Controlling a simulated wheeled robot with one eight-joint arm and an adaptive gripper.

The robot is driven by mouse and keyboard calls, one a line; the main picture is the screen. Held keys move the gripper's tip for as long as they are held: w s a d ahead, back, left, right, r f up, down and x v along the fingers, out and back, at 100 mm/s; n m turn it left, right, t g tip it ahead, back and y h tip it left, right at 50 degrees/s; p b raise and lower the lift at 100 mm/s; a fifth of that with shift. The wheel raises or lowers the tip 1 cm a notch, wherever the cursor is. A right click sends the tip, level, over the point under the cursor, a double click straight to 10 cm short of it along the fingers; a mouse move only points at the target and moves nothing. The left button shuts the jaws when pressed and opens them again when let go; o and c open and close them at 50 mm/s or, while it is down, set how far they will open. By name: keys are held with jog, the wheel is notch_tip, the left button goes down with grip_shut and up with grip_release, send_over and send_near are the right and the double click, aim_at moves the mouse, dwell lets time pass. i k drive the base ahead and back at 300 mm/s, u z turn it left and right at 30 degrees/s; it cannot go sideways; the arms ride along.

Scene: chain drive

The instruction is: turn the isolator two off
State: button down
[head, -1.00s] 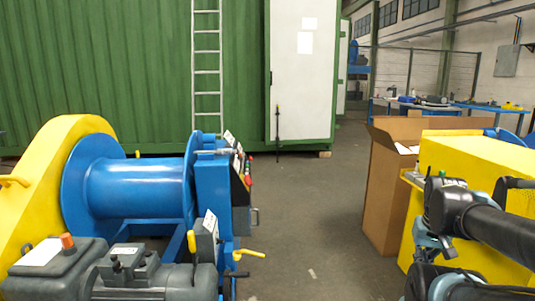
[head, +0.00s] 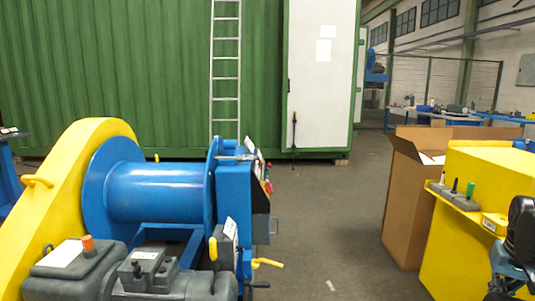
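I cannot make out which control is isolator two. A blue winch drum (head: 160,190) with yellow side guard stands at the left. Its side panel (head: 262,190) carries small red and dark controls, seen edge-on. A yellow cabinet (head: 480,235) at the right has a ledge with black and green knobs (head: 462,188) and a small labelled yellow unit (head: 494,222). My gripper (head: 508,268) is at the right edge beside the cabinet, partly cut off. Its fingers are too unclear to tell open from shut, and I see nothing held.
An open cardboard box (head: 408,200) stands left of the yellow cabinet. The grey floor (head: 325,225) between winch and box is clear. A green container (head: 110,75) with a ladder (head: 225,70) and white door (head: 318,75) closes the back. Yellow-handled levers (head: 266,263) stick out from the winch.

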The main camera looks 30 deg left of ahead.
aim_at(269, 187)
jog(key=u, duration=0.05)
jog(key=i, duration=1.25)
jog(key=u, duration=0.45)
jog(key=i, duration=1.15)
jog(key=u, duration=1.1)
jog(key=i, duration=0.75)
jog(key=u, duration=0.9)
jog(key=i, duration=0.3)
jog(key=u, duration=0.1)
